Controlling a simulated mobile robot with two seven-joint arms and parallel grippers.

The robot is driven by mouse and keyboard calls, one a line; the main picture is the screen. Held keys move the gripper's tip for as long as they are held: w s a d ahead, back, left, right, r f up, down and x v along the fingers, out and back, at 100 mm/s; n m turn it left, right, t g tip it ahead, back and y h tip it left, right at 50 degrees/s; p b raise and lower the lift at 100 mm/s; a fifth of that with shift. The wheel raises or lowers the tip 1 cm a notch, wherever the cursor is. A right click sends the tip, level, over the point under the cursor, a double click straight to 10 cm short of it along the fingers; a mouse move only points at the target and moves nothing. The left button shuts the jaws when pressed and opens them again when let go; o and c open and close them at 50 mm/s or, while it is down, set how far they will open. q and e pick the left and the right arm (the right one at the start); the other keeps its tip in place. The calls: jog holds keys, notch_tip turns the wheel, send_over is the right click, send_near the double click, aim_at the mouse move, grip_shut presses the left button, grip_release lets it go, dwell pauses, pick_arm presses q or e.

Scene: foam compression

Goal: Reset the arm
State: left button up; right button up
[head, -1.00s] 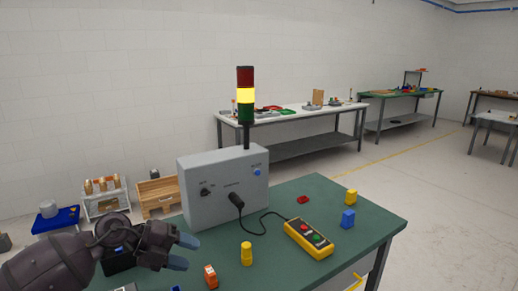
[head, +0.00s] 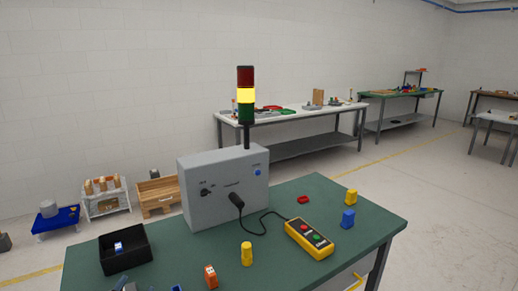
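The green-topped table (head: 330,232) stands in front of me. On it is a grey control box (head: 213,205) with a signal tower (head: 245,95) whose yellow middle section is lit. A cable runs from the box to a yellow pendant (head: 309,239) with red and green buttons. A black open box (head: 124,250) at the left holds a small blue and white piece (head: 118,247).
Small yellow (head: 247,254), orange (head: 210,277), blue (head: 347,219) and red (head: 303,200) pieces lie on the table. A yellow piece (head: 351,196) stands near the right edge. A wooden crate (head: 158,194) is on the floor behind. A white-topped bench (head: 290,119) stands further back.

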pick_arm(q)
jog(key=s+a+f+n+g, duration=0.15)
jog(key=s+f+g, duration=0.25)
jog(key=s, duration=0.4)
jog(key=s+f+n+g, duration=0.2)
jog(key=s+f+g, duration=0.25)
jog(key=s, duration=0.35)
jog(key=s+f+n+g, duration=0.2)
jog(key=s+f+g, duration=0.25)
jog(key=s, duration=0.35)
jog(key=w+f+m+t, duration=0.1)
jog(key=w+f+t, duration=0.6)
jog(key=f, duration=0.2)
jog(key=shift+w+a+f+t+h, duration=0.2)
jog(key=shift+w+f+t+h, duration=0.1)
jog(key=shift+w+f+t, duration=0.1)
